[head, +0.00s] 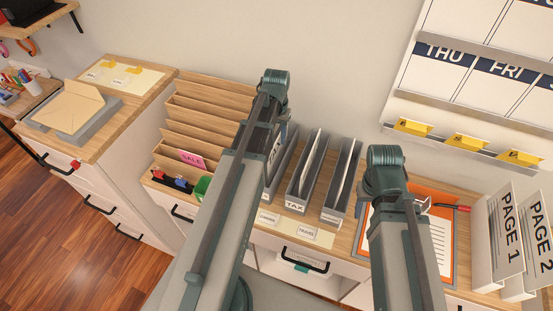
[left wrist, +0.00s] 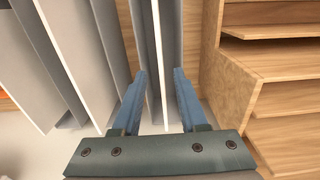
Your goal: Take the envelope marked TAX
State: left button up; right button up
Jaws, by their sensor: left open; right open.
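No marking shows on that edge. In the head view its fingers are mostly hidden behind my arm. My right gripper (head: 424,204) is open and empty over the orange clipboard.
A wooden stepped sorter (head: 205,115) stands left of the holders; its side also shows close right in the left wrist view (left wrist: 228,70). The orange clipboard (head: 437,262) lies at right, beside the PAGE 1 (head: 507,222) and PAGE 2 (head: 540,225) sheets. Small cards (head: 306,232) lie in front.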

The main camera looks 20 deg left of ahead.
aim_at(276, 142)
pick_arm(q)
jog(key=shift+f+b, duration=2.25)
jog(key=shift+f, duration=0.55)
pick_arm(e)
jog(key=shift+f, duration=2.8)
pick_arm(q)
jog(key=shift+f, duration=0.15)
pick_arm(e)
jog(key=shift+f, duration=0.1)
pick_arm(q)
notch_tip(276, 142, down, 5)
jog(key=b, duration=0.5)
jog(key=shift+s, duration=0.1)
pick_arm(e)
notch_tip(276, 142, down, 5)
jog(key=shift+f, duration=0.1)
pick_arm(q)
grip_shut()
